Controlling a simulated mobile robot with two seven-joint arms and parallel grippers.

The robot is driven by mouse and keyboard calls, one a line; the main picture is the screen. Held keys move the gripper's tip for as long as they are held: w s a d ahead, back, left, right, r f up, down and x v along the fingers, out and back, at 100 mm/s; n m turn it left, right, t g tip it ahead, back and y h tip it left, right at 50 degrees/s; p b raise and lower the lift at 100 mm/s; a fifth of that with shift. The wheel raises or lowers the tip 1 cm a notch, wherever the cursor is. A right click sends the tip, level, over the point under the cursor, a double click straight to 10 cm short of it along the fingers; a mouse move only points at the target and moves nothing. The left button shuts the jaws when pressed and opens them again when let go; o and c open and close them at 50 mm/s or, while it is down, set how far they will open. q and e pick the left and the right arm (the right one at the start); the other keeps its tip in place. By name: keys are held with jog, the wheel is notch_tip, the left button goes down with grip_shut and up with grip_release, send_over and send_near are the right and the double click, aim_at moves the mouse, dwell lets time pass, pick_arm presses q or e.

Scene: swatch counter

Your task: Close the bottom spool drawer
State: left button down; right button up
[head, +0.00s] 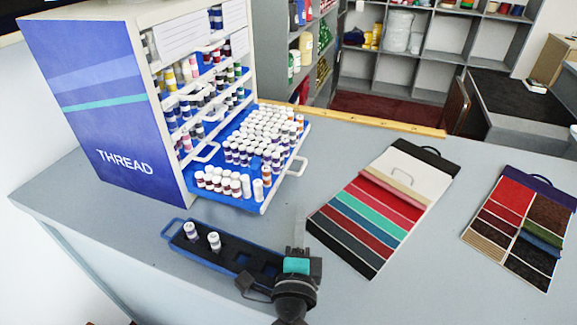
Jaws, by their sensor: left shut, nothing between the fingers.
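The white and blue thread cabinet (105,120) stands at the left of the counter. Its bottom spool drawer (284,172) is pulled far out to the right, with a blue bed holding many white-topped spools. A white handle (301,165) sticks out from the drawer front. My left gripper (299,235) is shut and empty. It appears in front of and below the drawer's near front corner in the picture, apart from the handle. My right gripper is not in view.
Two fabric swatch boards (375,215) (520,222) lie to the right. The counter between drawer and boards is clear. A wooden ruler (375,121) lies along the back edge.

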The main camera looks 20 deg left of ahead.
pick_arm(q)
jog(key=x, duration=1.4)
jog(key=shift+w, duration=0.2)
jog(key=a, duration=0.3)
jog(key=shift+a+p, duration=0.2)
jog(key=shift+p, duration=0.2)
jog(key=shift+a, duration=0.3)
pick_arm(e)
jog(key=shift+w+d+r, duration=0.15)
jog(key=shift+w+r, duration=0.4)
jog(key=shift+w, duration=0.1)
